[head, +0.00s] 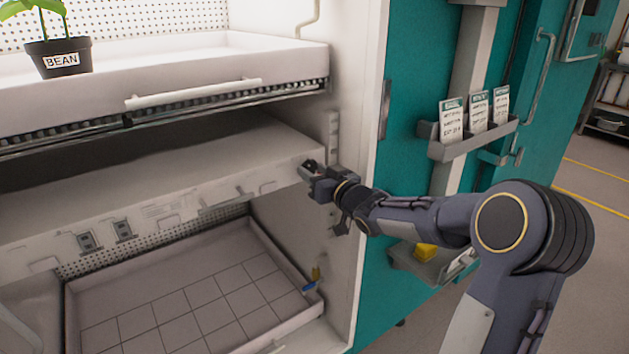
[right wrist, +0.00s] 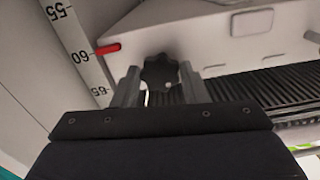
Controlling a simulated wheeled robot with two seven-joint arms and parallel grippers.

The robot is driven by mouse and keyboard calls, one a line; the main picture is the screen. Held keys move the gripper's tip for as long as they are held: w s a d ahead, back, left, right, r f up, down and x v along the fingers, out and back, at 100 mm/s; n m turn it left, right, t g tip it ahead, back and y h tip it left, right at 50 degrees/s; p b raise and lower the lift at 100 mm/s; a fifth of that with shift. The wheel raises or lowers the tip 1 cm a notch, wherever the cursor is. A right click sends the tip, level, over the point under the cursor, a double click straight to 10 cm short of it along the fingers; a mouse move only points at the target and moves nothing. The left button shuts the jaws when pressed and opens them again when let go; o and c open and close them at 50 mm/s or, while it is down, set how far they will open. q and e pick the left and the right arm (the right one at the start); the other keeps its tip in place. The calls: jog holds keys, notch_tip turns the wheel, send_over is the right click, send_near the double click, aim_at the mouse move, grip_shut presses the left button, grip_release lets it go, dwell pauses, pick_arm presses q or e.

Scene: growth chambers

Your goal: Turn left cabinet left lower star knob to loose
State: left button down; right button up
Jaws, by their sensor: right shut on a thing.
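A black star knob (right wrist: 160,70) sits on the end of the white middle shelf in the right wrist view. In the head view the dark knob (head: 309,163) is at the shelf's right front corner, mostly covered by my gripper. My right gripper (head: 312,172) reaches it from the right. In the right wrist view its two grey fingers (right wrist: 159,80) are closed on either side of the knob. How far the knob is turned cannot be told. My left gripper is in neither view.
The middle shelf (head: 150,212) hangs between an upper tray (head: 200,72) with a bean plant pot (head: 58,58) and a lower tiled tray (head: 275,342). A scale (right wrist: 77,45) with a red pointer (right wrist: 108,49) is beside the knob. A teal door (head: 415,75) stands right.

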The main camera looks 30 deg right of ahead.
jog(key=n+b, duration=0.3)
jog(key=n, duration=0.3)
jog(key=shift+f+n+b, duration=0.15)
jog(key=shift+n+b, duration=0.15)
jog(key=shift+b, duration=0.1)
jog(key=n+b, duration=0.2)
jog(key=n, duration=0.3)
jog(key=shift+d, duration=0.1)
jog(key=o, duration=1)
jog(key=shift+c, duration=0.2)
jog(key=shift+s+r, duration=0.1)
jog(key=shift+r, duration=0.1)
jog(key=s, duration=0.7)
jog(key=shift+s+d+p, duration=0.3)
jog(key=shift+s, duration=0.05)
